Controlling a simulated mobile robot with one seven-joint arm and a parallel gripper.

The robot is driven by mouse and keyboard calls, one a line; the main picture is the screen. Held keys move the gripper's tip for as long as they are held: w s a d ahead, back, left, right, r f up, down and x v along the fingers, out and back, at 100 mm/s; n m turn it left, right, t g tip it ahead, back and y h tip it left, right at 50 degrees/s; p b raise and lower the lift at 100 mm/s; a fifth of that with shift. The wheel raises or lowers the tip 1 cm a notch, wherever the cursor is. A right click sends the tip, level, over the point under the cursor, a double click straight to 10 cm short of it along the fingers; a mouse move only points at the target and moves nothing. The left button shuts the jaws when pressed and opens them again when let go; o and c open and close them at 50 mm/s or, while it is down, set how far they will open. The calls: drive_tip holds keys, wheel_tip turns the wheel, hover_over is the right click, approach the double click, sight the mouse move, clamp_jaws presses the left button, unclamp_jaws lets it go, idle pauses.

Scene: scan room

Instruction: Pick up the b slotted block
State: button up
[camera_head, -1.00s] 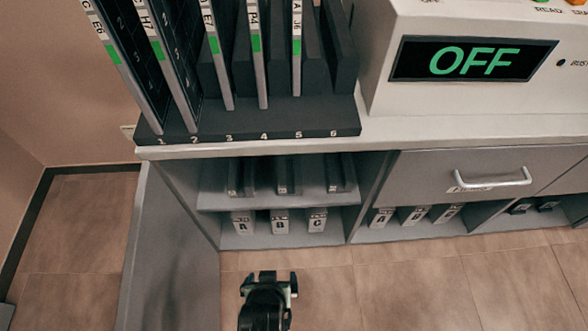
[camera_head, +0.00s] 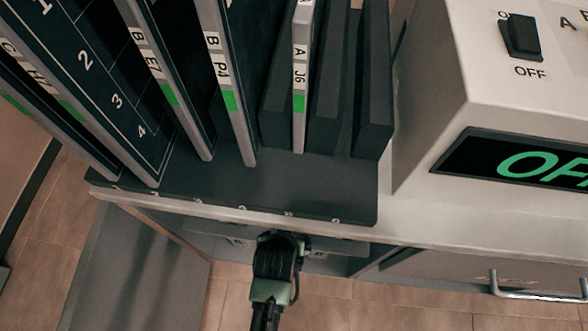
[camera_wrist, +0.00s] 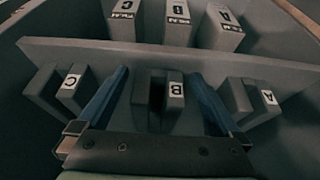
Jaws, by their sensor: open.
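The b slotted block (camera_wrist: 176,102) stands on a shelf in the middle of the wrist view, a dark block with a gap in it and a white "B" label. My gripper (camera_wrist: 160,74) is open, with one blue finger on each side of this block. I cannot tell whether either finger touches it. In the head view my gripper (camera_head: 280,243) is at the cabinet opening under the counter edge. The block cannot be made out there.
Similar slotted blocks flank it: C (camera_wrist: 62,86) at left and A (camera_wrist: 250,98) at right. A shelf edge (camera_wrist: 150,52) crosses behind them, with several labelled blocks beyond.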

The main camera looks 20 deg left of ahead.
drive_tip(key=shift+w+a+b, duration=0.3)
drive_tip(key=shift+w, duration=0.65)
drive_tip(key=shift+w+a+b, duration=0.25)
drive_tip(key=shift+w, duration=0.7)
drive_tip(key=w, duration=0.1)
drive_tip(key=w+b, duration=0.1)
drive_tip(key=w+a+f+b, duration=0.1)
drive_tip(key=w, duration=0.1)
drive_tip(key=shift+w+a+f, duration=0.1)
clamp_jaws()
